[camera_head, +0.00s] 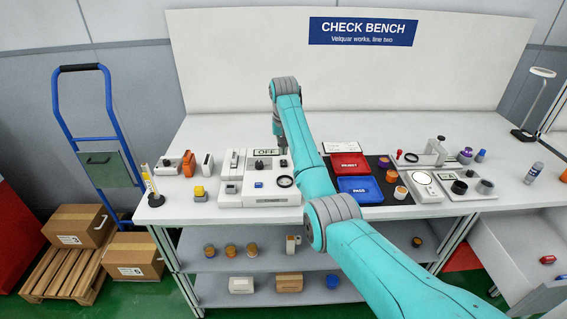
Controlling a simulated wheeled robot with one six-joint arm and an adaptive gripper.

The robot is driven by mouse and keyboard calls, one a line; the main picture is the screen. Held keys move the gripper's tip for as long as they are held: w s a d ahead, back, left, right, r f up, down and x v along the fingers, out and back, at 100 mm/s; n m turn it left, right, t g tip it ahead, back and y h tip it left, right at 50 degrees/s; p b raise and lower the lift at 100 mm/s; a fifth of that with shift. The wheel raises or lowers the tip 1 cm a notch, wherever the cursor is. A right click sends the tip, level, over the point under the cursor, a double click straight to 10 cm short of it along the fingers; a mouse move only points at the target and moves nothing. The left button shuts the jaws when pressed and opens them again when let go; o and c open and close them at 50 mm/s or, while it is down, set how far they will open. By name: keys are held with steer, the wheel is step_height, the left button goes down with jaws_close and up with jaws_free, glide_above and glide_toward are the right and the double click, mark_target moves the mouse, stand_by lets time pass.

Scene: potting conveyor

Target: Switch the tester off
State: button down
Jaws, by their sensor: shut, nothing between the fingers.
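The tester (262,199) is a white boxed unit on the bench, left of the middle. A small display or sign (265,152) at its back edge reads "OFF". On its top are a dark knob (258,164), a small blue part (258,185) and a black ring (284,181). My gripper (283,150) is shut and empty, pointing down at the tester's back right, beside the sign. It is small in the picture, and I cannot tell whether it touches the tester. My arm covers the bench just right of the tester.
A red tray (350,160) marked REJECT and a blue tray (352,184) marked PASS lie right of my arm. A white back panel (225,70) rises behind. The front left bench strip is clear.

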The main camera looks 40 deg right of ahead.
mark_target(283, 161)
steer(key=shift+r, duration=1.9)
